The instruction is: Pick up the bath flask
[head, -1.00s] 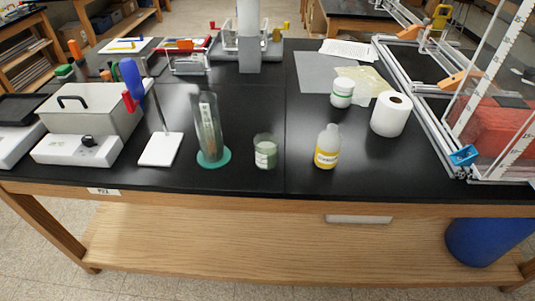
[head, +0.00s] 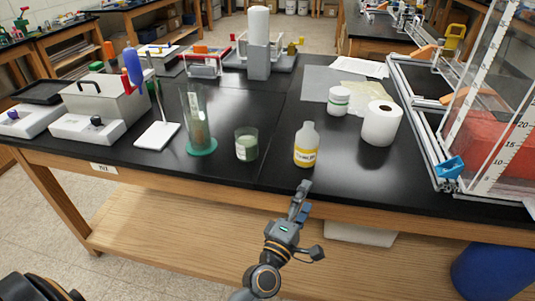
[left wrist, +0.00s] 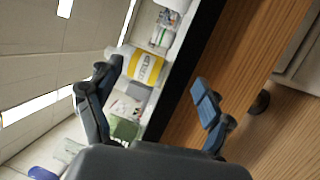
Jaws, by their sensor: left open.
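A clear bottle with yellow contents and a white label (head: 306,146), likely the bath flask, stands upright near the front edge of the black bench. I cannot read its label. My left gripper (head: 303,196) is just in front of the bench edge, below the bottle in the picture, apart from it and empty. In the left wrist view the open fingers (left wrist: 157,77) are spread wide, and the yellow bottle (left wrist: 147,67) shows beyond them, near the left finger. My right gripper is not in view.
A beaker with green contents (head: 246,146) and a tall clear cylinder on a teal base (head: 202,148) stand left of the bottle. A white paper roll (head: 382,124) and a white jar (head: 339,101) stand behind it to the right. The bench front edge (head: 230,183) is close.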

